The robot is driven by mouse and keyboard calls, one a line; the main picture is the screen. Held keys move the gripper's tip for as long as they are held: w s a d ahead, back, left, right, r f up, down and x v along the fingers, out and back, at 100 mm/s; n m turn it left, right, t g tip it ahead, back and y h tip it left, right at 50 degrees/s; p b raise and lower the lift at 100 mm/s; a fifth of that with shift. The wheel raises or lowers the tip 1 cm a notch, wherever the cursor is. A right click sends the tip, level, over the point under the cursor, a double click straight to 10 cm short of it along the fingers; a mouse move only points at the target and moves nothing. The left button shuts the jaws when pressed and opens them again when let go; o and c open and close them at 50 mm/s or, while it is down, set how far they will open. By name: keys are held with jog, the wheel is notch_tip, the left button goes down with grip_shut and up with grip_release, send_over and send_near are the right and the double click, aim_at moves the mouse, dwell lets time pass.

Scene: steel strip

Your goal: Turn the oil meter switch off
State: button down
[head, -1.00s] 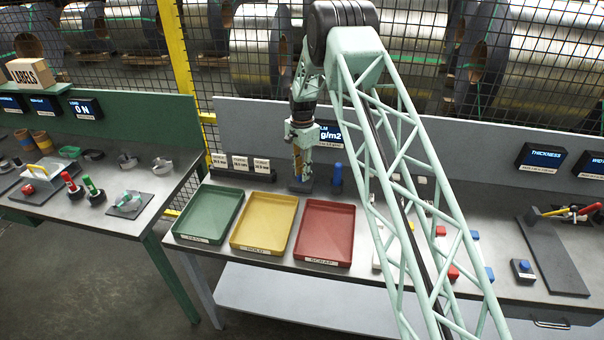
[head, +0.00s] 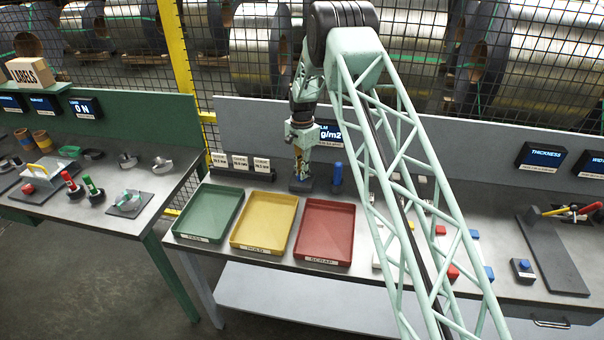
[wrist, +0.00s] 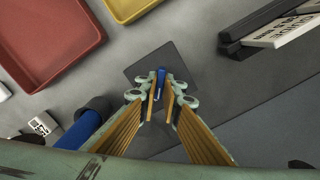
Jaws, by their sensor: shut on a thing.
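The oil meter switch shows in the wrist view as a small blue lever (wrist: 160,80) standing on a dark square plate (wrist: 178,68). My gripper (wrist: 161,97) is shut on the lever, with one fingertip on each side of it. In the head view my gripper (head: 301,178) reaches down to the dark plate (head: 300,187) behind the trays, and the lever is hidden there by the fingers. The meter display (head: 330,134), reading "g/m2", stands behind my gripper and is partly covered by it.
A blue cylinder (head: 338,173) in a dark holder stands close to the right of my gripper. Green (head: 180,236), yellow (head: 236,245) and red (head: 298,257) trays lie in front. A dark rack with white cards (head: 241,162) stands to the left.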

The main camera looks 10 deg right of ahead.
jog(key=shift+n+b, duration=0.4)
jog(key=n+b, duration=0.2)
jog(key=n, duration=0.1)
jog(key=shift+f, duration=0.1)
jog(key=n+b, duration=0.2)
jog(key=n, duration=0.3)
jog(key=shift+b, duration=0.35)
jog(key=n+b, duration=0.2)
jog(key=n, duration=0.4)
jog(key=shift+n, duration=0.4)
jog(key=c, duration=2.8)
grip_release()
jog(key=shift+r, duration=0.2)
